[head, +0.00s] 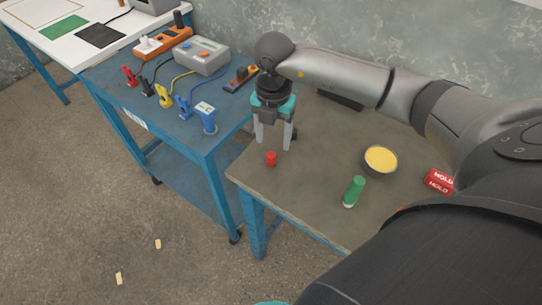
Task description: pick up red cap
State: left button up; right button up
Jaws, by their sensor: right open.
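The red cap (271,158) is a small red piece near the left edge of the brown table (310,190). My right gripper (273,147) points down just behind and above the cap, with its two grey fingers apart and nothing seen between them. A gap between the fingertips and the cap cannot be judged exactly. My left gripper is not in view.
On the brown table are a green cylinder (354,191), a bowl with yellow contents (381,160) and a red HOLD block (439,181). A blue bench (140,100) at left carries a grey meter box (202,55), coloured clamps and a blue device (206,116).

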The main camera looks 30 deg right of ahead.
aim_at(271, 154)
jog(key=f, duration=0.3)
jog(key=f+b, duration=0.1)
jog(key=f, duration=0.1)
jog(key=shift+a, duration=0.25)
grip_shut()
